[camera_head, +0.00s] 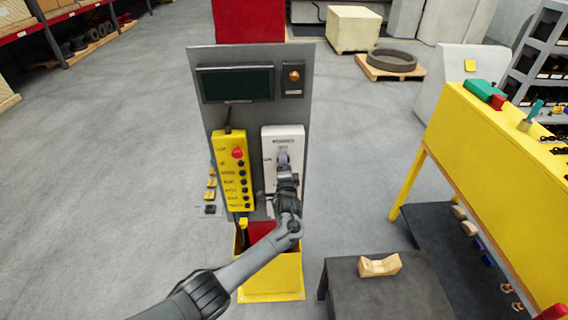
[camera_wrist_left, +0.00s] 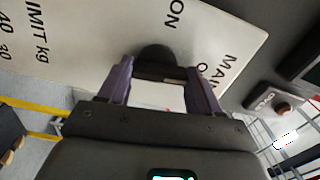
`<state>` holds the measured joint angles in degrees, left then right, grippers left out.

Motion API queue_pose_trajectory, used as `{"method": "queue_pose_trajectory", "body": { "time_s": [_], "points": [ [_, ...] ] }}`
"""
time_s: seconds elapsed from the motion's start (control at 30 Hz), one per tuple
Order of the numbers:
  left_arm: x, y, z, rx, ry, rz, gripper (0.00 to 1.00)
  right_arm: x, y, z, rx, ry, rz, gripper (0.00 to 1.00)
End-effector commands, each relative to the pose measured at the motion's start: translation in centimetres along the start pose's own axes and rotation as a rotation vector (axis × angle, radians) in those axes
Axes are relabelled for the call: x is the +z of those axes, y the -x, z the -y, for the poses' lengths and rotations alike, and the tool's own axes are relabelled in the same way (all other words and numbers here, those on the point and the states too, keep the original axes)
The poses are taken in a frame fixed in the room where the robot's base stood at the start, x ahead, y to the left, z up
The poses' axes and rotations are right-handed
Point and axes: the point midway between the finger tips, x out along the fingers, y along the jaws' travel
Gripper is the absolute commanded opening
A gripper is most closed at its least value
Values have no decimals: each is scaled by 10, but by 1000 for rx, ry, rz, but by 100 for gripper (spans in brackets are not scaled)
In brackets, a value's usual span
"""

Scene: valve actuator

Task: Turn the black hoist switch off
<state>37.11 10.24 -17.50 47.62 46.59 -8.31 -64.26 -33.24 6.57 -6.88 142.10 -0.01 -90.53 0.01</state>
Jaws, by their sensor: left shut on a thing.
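The white switch box (camera_head: 297,136) is mounted on the right of a grey upright panel (camera_head: 222,55). In the left wrist view its white face (camera_wrist_left: 85,45) bears the words MAIN and ON. The black hoist switch (camera_wrist_left: 155,58) is a dark knob on that face. My left gripper (camera_head: 283,157) reaches the box from below, and its purple fingers are shut on the black switch. In the head view the gripper hides the switch. Which position the switch is in, I cannot tell. My right gripper is in neither view.
A yellow pendant control (camera_head: 232,172) with a red button hangs just left of the switch box. A dark screen (camera_head: 235,84) and an orange lamp (camera_head: 294,76) sit above. A dark table (camera_head: 385,295) and a yellow bench (camera_head: 500,170) stand to the right.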

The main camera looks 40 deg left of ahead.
Motion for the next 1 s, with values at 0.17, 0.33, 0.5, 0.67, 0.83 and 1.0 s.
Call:
{"method": "queue_pose_trajectory", "body": {
  "time_s": [0.17,0.33,0.5,0.67,0.83,1.0],
  "points": [
    [0,0,1,-1,-63,0,33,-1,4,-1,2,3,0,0],
    [0,0,1,-1,-89,0,33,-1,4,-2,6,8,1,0],
    [0,0,0,-1,-95,0,33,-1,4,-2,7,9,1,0],
    [0,0,0,-1,-94,0,33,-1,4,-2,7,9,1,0],
    [0,0,0,-1,-94,0,78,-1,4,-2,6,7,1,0],
    [0,0,0,-1,-94,0,89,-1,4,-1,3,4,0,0]
  ]
}}
